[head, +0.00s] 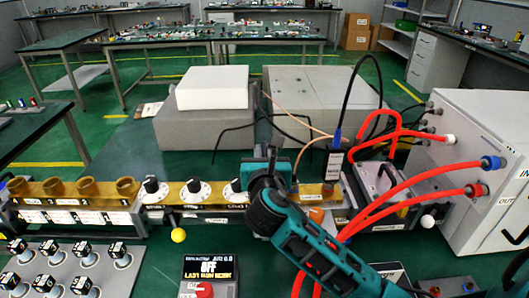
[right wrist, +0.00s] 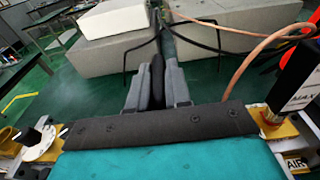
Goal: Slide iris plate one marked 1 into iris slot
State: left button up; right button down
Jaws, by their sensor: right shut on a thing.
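My right gripper (head: 270,165) is over the brass waveguide line (head: 174,208), just right of its black knobs. In the right wrist view, its two grey fingers (right wrist: 156,88) are close together with a thin dark piece (right wrist: 157,70) between them. The fingers hide most of this piece, and I cannot read a mark on it. Several black-topped pieces with white labels (head: 83,248) stand on a grey rack at the lower left. I cannot tell which is marked 1. The iris slot cannot be made out; my gripper and arm cover part of the line. My left gripper is not in view.
Grey blocks (head: 325,95) and a white block (head: 212,86) stand behind the line. Red hoses (head: 405,190) run from the white cabinet (head: 490,150) close to my right arm. A black cable (head: 352,95) and copper tubes hang near the gripper.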

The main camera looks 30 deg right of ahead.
jog(key=shift+f+b, duration=0.5)
jog(key=shift+f, duration=0.5)
jog(key=shift+f+b, duration=0.95)
jog(key=shift+f, duration=0.9)
jog(key=c, duration=1)
grip_release()
jog(key=shift+f, duration=0.1)
jog(key=shift+s+f, duration=0.1)
jog(key=shift+f, duration=0.1)
jog(key=v, duration=0.8)
jog(key=p+v, duration=0.1)
jog(key=v, duration=0.4)
jog(key=shift+r, duration=0.4)
